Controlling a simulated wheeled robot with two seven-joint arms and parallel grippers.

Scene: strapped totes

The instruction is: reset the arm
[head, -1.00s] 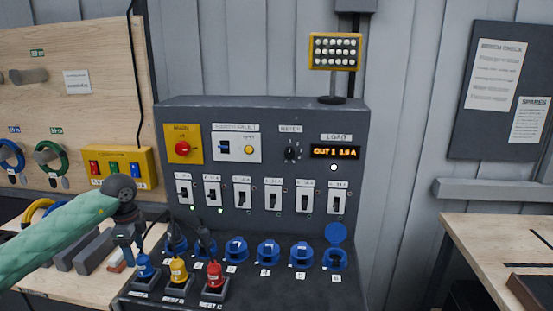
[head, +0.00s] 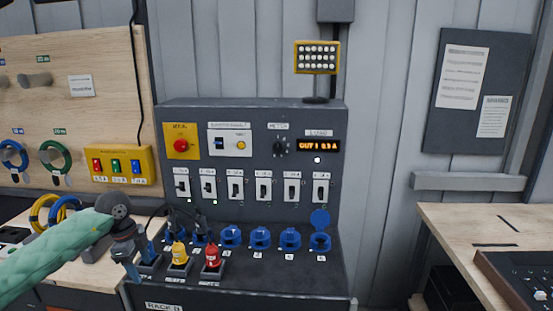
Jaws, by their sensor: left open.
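My left arm, in a green sleeve, comes in from the left in the head view. Its gripper (head: 132,272) points down at the front left of the grey power rack (head: 335,130), beside the blue plug (head: 149,252). The gripper is open and I see nothing held in it; its fingertips are small and hard to make out. The yellow plug (head: 179,254) and red plug (head: 213,256) stand upright in holders to the right of it. My right gripper is out of view.
Several blue sockets (head: 260,237) line the rack's ledge, the rightmost with its lid up. Dark cables loop near the left sockets, close to my gripper. A yellow lamp (head: 317,57) stands on top.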

